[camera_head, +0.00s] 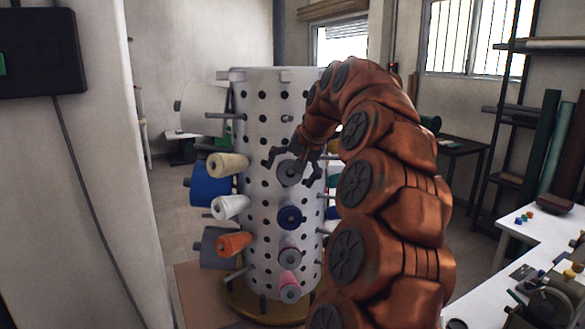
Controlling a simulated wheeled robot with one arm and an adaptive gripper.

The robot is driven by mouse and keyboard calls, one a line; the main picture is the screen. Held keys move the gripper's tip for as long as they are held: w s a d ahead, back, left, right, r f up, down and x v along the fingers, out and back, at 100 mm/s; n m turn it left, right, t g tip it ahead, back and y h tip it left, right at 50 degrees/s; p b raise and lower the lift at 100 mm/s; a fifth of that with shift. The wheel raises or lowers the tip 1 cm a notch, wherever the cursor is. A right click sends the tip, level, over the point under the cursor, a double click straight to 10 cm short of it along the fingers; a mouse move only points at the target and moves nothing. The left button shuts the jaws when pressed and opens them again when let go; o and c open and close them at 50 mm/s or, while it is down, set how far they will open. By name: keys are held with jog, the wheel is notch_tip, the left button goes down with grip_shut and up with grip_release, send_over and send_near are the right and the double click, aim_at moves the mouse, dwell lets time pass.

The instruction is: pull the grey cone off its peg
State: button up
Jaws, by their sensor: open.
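A white drum (265,95) full of round holes carries thread cones on pegs. A grey cone (289,174) sits on the drum's front, end toward me. My gripper (291,173) is in front of it, open, its dark fingers spread to the left and right of the cone. I cannot tell whether they touch it. Other greyish cones show: a large pale one (203,110) at the upper left and a darker one (212,247) at the lower left.
Cream (228,166), blue (208,188), white (230,207) and orange (234,244) cones stick out on the drum's left. A dark blue cone (290,216) and a pink one (289,281) are below the gripper. A white table (545,235) stands at the right.

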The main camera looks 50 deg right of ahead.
jog(key=c, duration=1.3)
jog(key=shift+s+a+r, duration=0.2)
jog(key=shift+s+a+r+b, duration=0.1)
jog(key=shift+s+a+b, duration=0.65)
jog(key=shift+s+b, duration=0.15)
jog(key=shift+s+a+r+b, duration=0.4)
jog(key=shift+s+a+b, duration=0.3)
jog(key=shift+s+a, duration=0.75)
jog(key=shift+s+a+r+b, duration=0.35)
jog(key=shift+s+a+b, duration=0.3)
jog(key=shift+s+a, duration=0.85)
jog(key=shift+s+a+r+b, duration=0.4)
jog(key=shift+s+a+b, duration=0.45)
jog(key=shift+s, duration=1)
jog(key=shift+s+a, duration=0.1)
jog(key=shift+a, duration=0.1)
